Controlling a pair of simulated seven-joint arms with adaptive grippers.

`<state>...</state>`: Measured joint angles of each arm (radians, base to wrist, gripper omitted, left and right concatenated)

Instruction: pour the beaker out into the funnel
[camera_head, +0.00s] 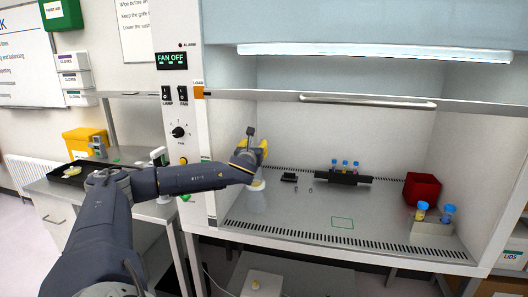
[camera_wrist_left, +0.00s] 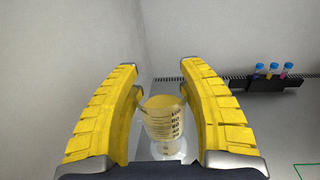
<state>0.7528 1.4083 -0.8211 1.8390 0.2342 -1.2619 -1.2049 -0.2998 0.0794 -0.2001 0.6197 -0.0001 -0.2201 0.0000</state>
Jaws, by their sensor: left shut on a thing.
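My left gripper (camera_head: 262,148) is inside the hood at its left end, with yellow fingers. In the left wrist view the fingers (camera_wrist_left: 161,100) close on both sides of a clear beaker (camera_wrist_left: 162,122) with dark graduation marks and pale yellow contents. The beaker looks roughly upright. A clear glass piece shows below it in the wrist view, and a clear vessel (camera_head: 256,202) stands on the hood floor under the gripper in the head view. I cannot tell the funnel apart from this glassware. My right gripper is not in view.
A black rack (camera_head: 342,178) with blue-capped tubes stands at the back. A red bin (camera_head: 422,188) and a grey block (camera_head: 431,234) with capped vials are at the right. A green outline (camera_head: 342,223) marks the open floor. The hood's left wall is close to my gripper.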

